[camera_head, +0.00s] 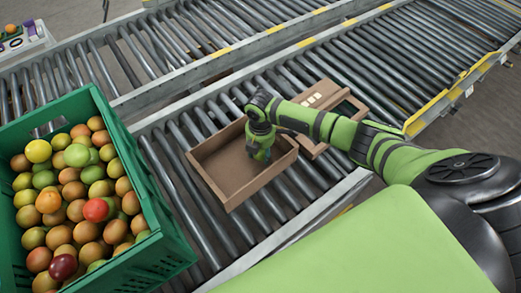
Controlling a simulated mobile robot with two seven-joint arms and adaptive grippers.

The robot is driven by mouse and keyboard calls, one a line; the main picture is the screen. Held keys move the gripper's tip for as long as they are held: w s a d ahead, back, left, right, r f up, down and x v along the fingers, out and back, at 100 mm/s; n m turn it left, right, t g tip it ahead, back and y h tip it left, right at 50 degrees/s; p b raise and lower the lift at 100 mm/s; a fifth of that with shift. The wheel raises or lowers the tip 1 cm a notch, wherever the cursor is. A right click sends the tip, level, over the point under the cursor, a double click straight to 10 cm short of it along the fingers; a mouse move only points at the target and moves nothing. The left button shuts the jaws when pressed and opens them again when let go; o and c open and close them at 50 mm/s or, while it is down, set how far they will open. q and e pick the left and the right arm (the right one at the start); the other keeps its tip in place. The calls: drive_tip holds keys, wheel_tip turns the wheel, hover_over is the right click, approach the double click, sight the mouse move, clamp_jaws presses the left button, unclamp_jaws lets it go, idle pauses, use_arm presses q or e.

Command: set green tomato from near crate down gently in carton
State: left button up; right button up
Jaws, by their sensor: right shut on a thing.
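The brown carton (262,182) stands open on the roller conveyor in the middle of the view. The part of its floor that shows is bare. My right gripper (261,153) points down inside or just above the carton, near its right side. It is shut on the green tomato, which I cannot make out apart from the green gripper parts. How high it is above the carton floor is hard to tell. The near crate (148,193) is green plastic at the left, full of red, orange, yellow and green tomatoes. My left gripper is not in view.
A second brown box (349,104) with small pale items stands close behind the carton, under my right arm. The roller conveyor (175,200) is clear between crate and carton. Another roller line (120,60) runs behind.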

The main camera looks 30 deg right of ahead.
drive_tip(key=shift+f, duration=0.35)
drive_tip(key=o, duration=0.9)
drive_tip(key=c, duration=0.3)
drive_tip(key=shift+c, duration=0.2)
